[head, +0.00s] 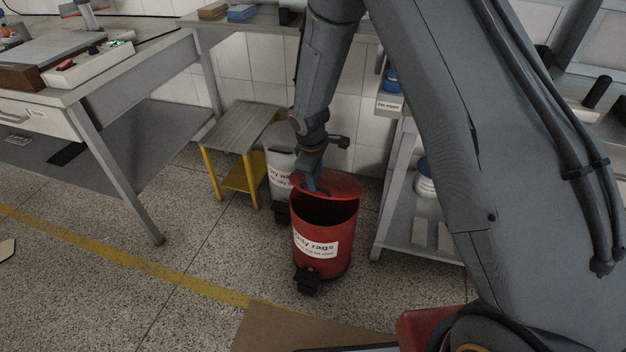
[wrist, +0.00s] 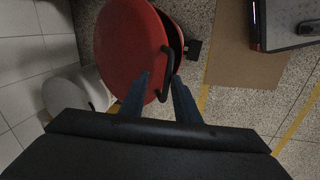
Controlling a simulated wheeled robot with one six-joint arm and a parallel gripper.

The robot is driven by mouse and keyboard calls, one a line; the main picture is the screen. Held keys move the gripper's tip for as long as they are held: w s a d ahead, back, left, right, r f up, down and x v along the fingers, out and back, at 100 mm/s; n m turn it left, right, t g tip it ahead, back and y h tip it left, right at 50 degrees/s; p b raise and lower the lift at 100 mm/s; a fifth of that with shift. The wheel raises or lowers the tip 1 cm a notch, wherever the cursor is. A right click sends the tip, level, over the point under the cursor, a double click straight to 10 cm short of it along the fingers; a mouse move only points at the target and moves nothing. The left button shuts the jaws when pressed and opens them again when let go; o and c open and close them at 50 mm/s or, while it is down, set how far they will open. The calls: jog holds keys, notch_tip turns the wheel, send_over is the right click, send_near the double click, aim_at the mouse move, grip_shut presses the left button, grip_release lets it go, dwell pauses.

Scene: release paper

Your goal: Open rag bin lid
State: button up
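The red rag bin (head: 322,250), with a white "Only rags" label, stands on the floor in the middle of the head view. Its red lid (head: 340,186) is partly raised and tilted, and the dark inside shows below it. In the wrist view the lid (wrist: 122,50) faces the camera, with a black handle (wrist: 168,72) near its right edge. My gripper (head: 314,186) is at the lid in the head view. In the wrist view my gripper (wrist: 160,80) has its fingertips apart, with the handle's lower part between them. Whether they touch the handle is unclear.
A grey bin (head: 281,165) stands behind left of the red bin, beside a small yellow-legged table (head: 240,130). A shelf unit (head: 415,215) stands close on the right. A black pedal (head: 307,280) juts from the bin's front. The floor to the front left is clear.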

notch_tip(320, 180, up, 9)
jog(key=w+d+p, duration=0.1)
jog(key=w+p, duration=0.1)
jog(key=p, duration=0.3)
jog(key=shift+w+f+p, duration=0.15)
jog(key=shift+p, duration=0.25)
dwell(0.4)
dwell(0.5)
